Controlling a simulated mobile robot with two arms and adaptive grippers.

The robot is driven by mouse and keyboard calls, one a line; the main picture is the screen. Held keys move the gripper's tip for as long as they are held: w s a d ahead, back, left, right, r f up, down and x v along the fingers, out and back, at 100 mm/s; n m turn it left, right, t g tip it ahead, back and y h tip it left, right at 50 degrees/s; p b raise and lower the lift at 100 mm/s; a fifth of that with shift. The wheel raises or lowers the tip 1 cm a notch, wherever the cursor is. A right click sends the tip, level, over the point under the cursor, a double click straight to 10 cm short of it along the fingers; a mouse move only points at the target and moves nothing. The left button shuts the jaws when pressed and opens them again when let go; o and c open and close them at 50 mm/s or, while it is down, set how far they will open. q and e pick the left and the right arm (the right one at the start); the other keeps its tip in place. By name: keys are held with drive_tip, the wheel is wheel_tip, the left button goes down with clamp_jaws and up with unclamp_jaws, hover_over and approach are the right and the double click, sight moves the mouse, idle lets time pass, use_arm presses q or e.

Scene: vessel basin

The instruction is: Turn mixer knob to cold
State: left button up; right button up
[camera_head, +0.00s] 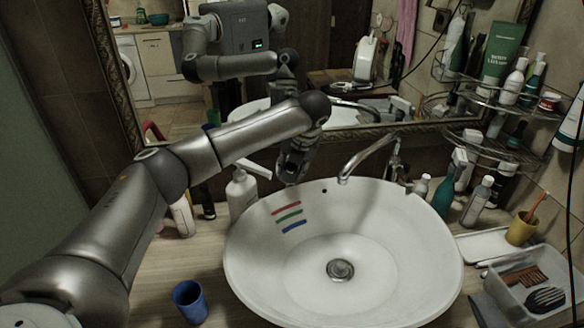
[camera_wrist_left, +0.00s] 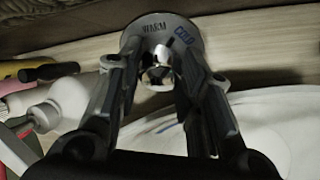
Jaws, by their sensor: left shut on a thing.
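The mixer knob (camera_wrist_left: 158,78) is a shiny metal piece in front of a grey round dial (camera_wrist_left: 160,28) with the words "WARM" at its upper middle and blue "COLD" to the right. In the left wrist view, the two fingers of my left gripper (camera_wrist_left: 160,68) are on either side of the knob, shut on it. In the head view my left gripper (camera_head: 291,168) points down at the back left rim of the white basin (camera_head: 246,262); there it hides the knob and dial. My right gripper is not in view.
A curved metal faucet (camera_head: 366,158) rises behind the basin, right of my gripper. A white pump bottle (camera_head: 241,192) stands close to its left. A blue cup (camera_head: 190,301) stands at the front left. Bottles and a wire shelf (camera_head: 500,148) crowd the right. A mirror is behind.

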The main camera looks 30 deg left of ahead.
use_arm(q)
drive_tip(key=shift+d+m+y+b, duration=0.1)
drive_tip(key=shift+m+y+b, duration=0.35)
drive_tip(key=shift+m, duration=1.05)
drive_tip(key=o, duration=1)
drive_tip(key=v, duration=1.2)
drive_tip(key=shift+d, duration=0.15)
drive_tip(key=shift+f, duration=0.1)
